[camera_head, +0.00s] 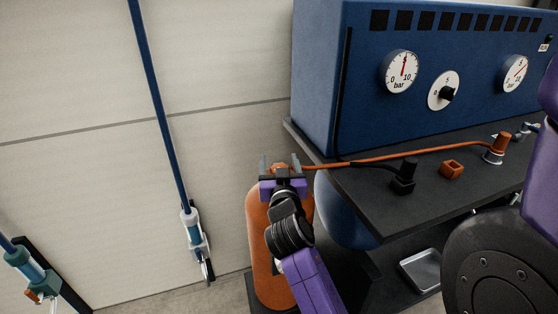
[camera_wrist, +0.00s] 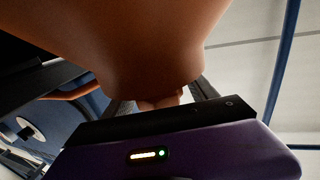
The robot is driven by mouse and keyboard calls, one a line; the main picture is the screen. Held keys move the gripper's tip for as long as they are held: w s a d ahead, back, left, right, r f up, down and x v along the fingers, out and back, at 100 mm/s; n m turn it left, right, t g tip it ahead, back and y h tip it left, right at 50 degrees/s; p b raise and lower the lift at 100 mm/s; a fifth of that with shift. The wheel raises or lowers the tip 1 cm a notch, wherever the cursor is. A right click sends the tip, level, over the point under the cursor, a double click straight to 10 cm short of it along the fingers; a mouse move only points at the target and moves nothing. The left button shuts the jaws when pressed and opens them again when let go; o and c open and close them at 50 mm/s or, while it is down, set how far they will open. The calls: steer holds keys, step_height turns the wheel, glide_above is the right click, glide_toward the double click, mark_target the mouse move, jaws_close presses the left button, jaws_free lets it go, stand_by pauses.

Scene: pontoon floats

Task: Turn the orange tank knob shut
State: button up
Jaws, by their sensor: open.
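The orange tank (camera_head: 262,245) stands upright on the floor against the left end of the bench. Its orange knob (camera_head: 280,167) shows at the tank's top, between the two fingers of my gripper (camera_head: 282,162). My gripper is open, with one finger on each side of the knob. In the wrist view the tank (camera_wrist: 130,35) fills the top of the picture, and the knob (camera_wrist: 160,101) shows below it, partly hidden by my gripper's body. I cannot tell whether the fingers touch the knob.
A dark bench (camera_head: 440,185) carries a blue cabinet (camera_head: 340,80) with round gauges. An orange hose (camera_head: 400,153) runs along it past a black fitting (camera_head: 404,175) and an orange block (camera_head: 451,169). A blue pole tool (camera_head: 160,100) leans on the pale wall at left.

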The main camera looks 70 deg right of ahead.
steer(key=c, duration=1.4)
steer(key=shift+f, duration=0.1)
